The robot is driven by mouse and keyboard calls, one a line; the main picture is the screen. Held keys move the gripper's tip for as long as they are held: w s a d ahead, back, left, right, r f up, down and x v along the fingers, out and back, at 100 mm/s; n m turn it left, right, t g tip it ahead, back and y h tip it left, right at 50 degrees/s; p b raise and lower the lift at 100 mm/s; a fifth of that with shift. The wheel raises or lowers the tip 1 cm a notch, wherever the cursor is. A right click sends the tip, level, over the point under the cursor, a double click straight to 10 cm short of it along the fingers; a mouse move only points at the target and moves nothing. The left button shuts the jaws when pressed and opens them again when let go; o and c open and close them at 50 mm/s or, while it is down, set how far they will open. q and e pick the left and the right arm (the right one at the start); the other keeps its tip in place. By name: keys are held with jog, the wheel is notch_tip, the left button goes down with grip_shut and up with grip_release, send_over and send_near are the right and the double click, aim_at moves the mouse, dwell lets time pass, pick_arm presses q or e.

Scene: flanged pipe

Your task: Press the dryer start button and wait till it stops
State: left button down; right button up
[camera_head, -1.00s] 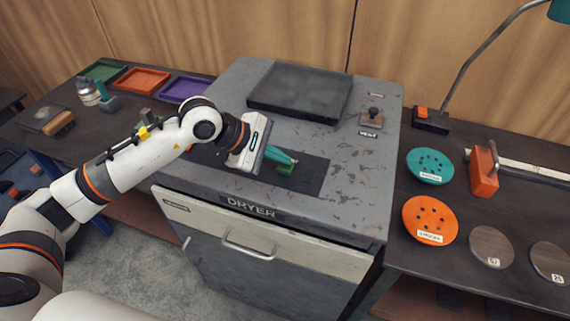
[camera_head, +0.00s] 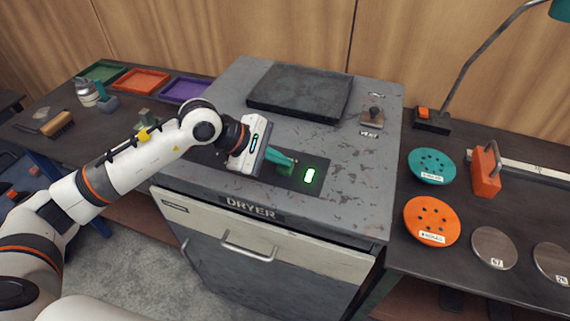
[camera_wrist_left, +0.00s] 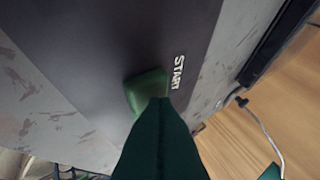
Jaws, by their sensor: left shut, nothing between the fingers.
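The grey dryer (camera_head: 345,185) stands in the middle, with a dark control strip on its top. The green start button (camera_head: 284,170) is on that strip, and in the left wrist view the button (camera_wrist_left: 147,90) lies beside the word START. My left gripper (camera_head: 294,163) is shut and empty, its teal fingertips at the button. In the left wrist view the fingers (camera_wrist_left: 158,125) overlap the button's near edge and seem to touch it; how far it is pressed I cannot tell. A green-white indicator (camera_head: 309,175) is lit on the strip. My right gripper is not in view.
A dark tray-like panel (camera_head: 299,92) and a vent knob (camera_head: 374,116) are on the dryer top. Coloured trays (camera_head: 144,80) lie on the left bench. The right bench holds a teal disc (camera_head: 431,165), an orange disc (camera_head: 431,221), an orange block (camera_head: 485,170) and a lamp.

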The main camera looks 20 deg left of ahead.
aim_at(279, 168)
pick_arm(q)
jog(key=shift+r, duration=0.85)
jog(key=shift+p, duration=0.3)
jog(key=shift+r+p, duration=1.05)
jog(key=shift+r, duration=1.5)
jog(key=shift+f, duration=0.1)
